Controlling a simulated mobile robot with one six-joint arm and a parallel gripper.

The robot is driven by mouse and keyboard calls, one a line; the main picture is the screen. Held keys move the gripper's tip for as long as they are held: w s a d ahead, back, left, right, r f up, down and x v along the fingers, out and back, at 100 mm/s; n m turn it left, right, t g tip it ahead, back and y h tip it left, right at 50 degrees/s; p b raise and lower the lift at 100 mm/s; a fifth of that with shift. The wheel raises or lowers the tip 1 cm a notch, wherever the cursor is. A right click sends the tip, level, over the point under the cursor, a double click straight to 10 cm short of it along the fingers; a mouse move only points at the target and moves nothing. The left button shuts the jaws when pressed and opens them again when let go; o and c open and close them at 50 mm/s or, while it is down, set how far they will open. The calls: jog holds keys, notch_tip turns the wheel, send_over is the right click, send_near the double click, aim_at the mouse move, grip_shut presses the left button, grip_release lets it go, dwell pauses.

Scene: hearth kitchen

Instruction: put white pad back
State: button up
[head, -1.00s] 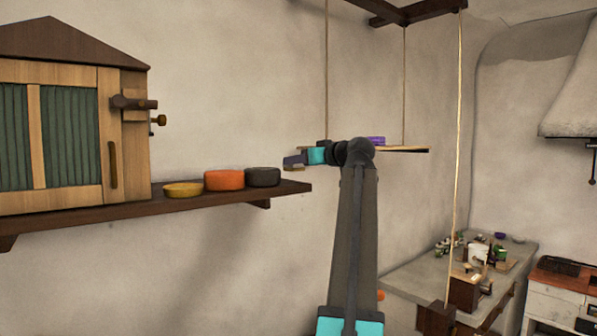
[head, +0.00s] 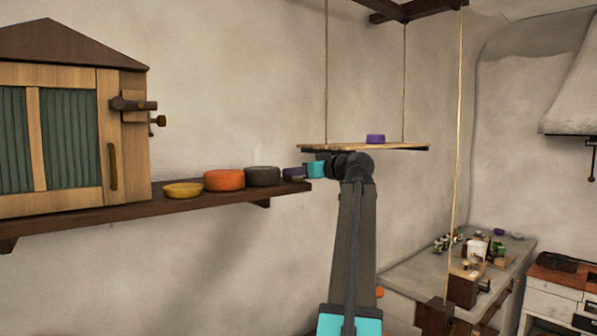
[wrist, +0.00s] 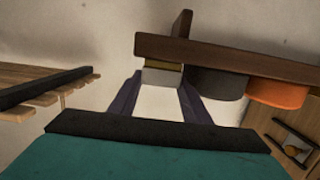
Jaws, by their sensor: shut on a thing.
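My gripper (head: 292,174) is at the right end of the dark wall shelf (head: 100,216), just right of a dark grey round pot (head: 262,176). In the wrist view its two dark purple fingers (wrist: 162,86) are shut on the white pad (wrist: 162,78), a small pale block seen between their tips. In the head view only a small pale bit of the pad (head: 297,180) shows under the fingers. The pad is at the shelf's end; I cannot tell whether it touches the shelf.
An orange pot (head: 225,181) and a yellow bowl (head: 183,190) stand left of the grey pot. A wooden cabinet (head: 112,135) is farther left. A hanging board (head: 400,147) with a purple pad (head: 376,139) is close above my arm on the right.

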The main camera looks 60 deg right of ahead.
jog(key=o, duration=0.8)
jog(key=shift+r, duration=0.1)
jog(key=shift+s+a, duration=0.15)
jog(key=shift+s, duration=0.2)
jog(key=b+v, duration=0.4)
jog(key=v, duration=0.7)
jog(key=shift+s+a, duration=0.1)
jog(key=shift+s, duration=0.1)
